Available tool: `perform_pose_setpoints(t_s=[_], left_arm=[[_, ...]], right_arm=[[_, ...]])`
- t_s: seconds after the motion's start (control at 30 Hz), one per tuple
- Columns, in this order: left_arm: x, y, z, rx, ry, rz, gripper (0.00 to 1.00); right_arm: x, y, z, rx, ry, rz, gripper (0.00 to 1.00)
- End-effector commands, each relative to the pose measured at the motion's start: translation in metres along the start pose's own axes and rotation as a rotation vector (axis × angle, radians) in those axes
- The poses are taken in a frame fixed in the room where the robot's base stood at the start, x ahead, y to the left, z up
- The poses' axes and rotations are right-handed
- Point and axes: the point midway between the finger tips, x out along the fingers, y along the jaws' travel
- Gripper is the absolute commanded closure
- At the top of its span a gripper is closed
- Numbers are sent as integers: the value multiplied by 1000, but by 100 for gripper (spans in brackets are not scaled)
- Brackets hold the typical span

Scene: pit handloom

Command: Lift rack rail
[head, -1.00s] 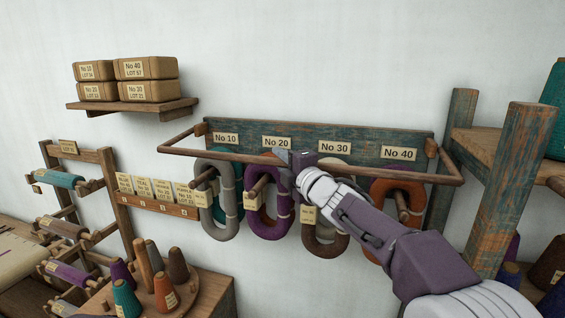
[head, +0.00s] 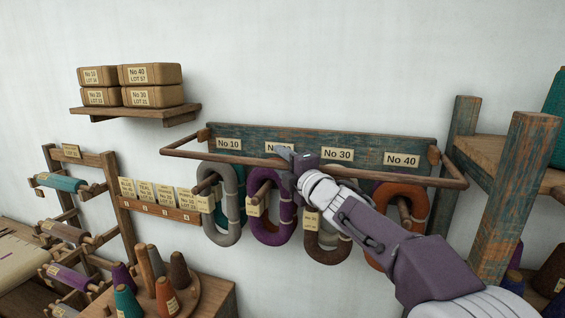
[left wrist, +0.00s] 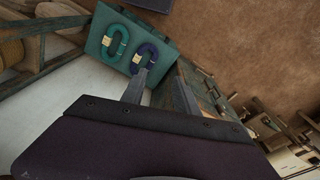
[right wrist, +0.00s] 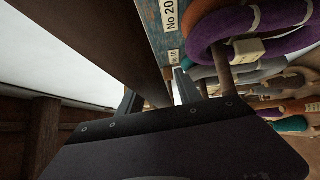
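The rack rail (head: 225,157) is a long wooden bar in front of a worn blue-green board (head: 300,143) on the wall, joined to it by a short arm at each end. It hangs level, and several yarn skeins hang on pegs beneath. My right gripper (head: 290,157) is at the rail's middle, covering most of the No 20 label. In the right wrist view the rail (right wrist: 125,50) runs down between the spread fingers (right wrist: 157,90); I see no clear grip on it. My left gripper (left wrist: 158,80) is open and empty, outside the head view.
A grey skein (head: 235,205), a purple skein (head: 286,215) and an orange skein (head: 412,200) hang close below. A weathered post frame (head: 512,190) stands right. A shelf with wrapped packs (head: 125,111) is upper left. Cones (head: 165,297) stand lower left. The wall above the board is clear.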

Motion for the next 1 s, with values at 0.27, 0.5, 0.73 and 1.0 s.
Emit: perform_pose_setpoints(t_s=[0.27,0.5,0.73,1.0], left_arm=[[16,0,2,0,0,0,64],[24,0,2,0,0,0,64],[25,0,3,0,0,0,64],[28,0,3,0,0,0,100]], right_arm=[[-31,-3,0,-2,-2,2,59],[-78,-1,-1,-3,-1,1,59],[-90,0,-1,-1,0,-1,59],[-90,-7,0,8,-5,-7,59]])
